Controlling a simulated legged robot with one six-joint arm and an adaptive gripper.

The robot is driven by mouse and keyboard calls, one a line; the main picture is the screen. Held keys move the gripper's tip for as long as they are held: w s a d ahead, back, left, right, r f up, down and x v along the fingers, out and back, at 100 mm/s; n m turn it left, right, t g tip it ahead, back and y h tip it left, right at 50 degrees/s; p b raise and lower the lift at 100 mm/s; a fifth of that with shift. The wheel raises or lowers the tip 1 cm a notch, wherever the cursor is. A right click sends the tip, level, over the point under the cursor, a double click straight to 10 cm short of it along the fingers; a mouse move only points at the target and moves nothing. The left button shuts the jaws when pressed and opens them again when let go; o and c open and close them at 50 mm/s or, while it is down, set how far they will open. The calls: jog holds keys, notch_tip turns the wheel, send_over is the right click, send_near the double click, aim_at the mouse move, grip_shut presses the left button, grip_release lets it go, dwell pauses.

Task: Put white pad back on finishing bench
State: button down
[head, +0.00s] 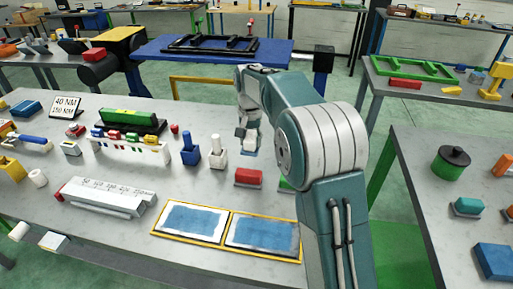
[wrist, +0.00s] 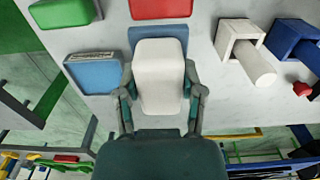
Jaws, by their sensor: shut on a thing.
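My gripper (wrist: 160,100) is shut on the white pad (wrist: 160,70), a rounded white block filling the space between its fingers in the wrist view. In the head view the white pad (head: 250,144) shows small under my gripper (head: 248,130), beyond the red pad. The finishing bench (head: 115,231) is the grey-topped bench below it. A grey-blue surface (wrist: 158,36) shows just past the pad's end in the wrist view. I cannot tell whether the pad touches the bench.
A red pad (head: 248,176) and a partly hidden green pad (head: 284,185) lie near the gripper. A blue pad (wrist: 95,72) shows beside it in the wrist view. White (head: 217,153) and blue (head: 190,150) upright pieces stand left. Yellow-framed trays (head: 226,231) lie in front.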

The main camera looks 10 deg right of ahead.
jog(key=w+d+f, duration=0.1)
jog(key=w+f, duration=0.1)
jog(key=w, duration=0.1)
jog(key=w+d+f, duration=0.1)
jog(key=w+f, duration=0.2)
jog(key=w+d+f, duration=0.1)
jog(key=w+f, duration=0.1)
jog(key=w, duration=0.1)
jog(key=shift+w+d+f, duration=0.25)
jog(key=shift+f, duration=0.05)
jog(key=shift+w+d+f, duration=0.25)
jog(key=shift+w+f, duration=0.2)
jog(key=shift+f, duration=1.65)
jog(key=shift+f, duration=0.1)
jog(key=shift+c, duration=1)
grip_release()
